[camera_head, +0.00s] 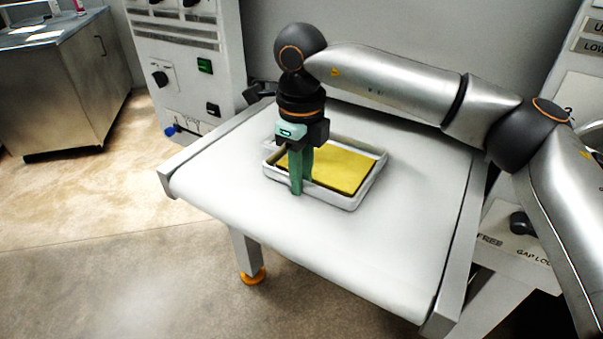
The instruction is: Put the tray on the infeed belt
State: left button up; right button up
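A shallow white tray (346,203) with a flat yellow piece of dough (342,168) in it rests on the white infeed belt (250,203). My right gripper (302,187) points down at the tray's near left wall. One green finger is outside the wall and the other is inside, over the yellow piece. The fingers look close together, but whether they press on the wall cannot be told. My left gripper is not in view.
A control panel (185,70) with switches stands behind the belt at the left. A metal cabinet (62,90) is at the far left. Labelled machine panels (520,230) border the right side. The belt's front part is bare.

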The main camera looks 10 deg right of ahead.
jog(key=shift+o, duration=0.6)
jog(key=shift+r, duration=0.1)
jog(key=shift+r, duration=0.2)
notch_tip(320, 180, up, 12)
jog(key=p, duration=0.1)
jog(key=shift+f, duration=0.15)
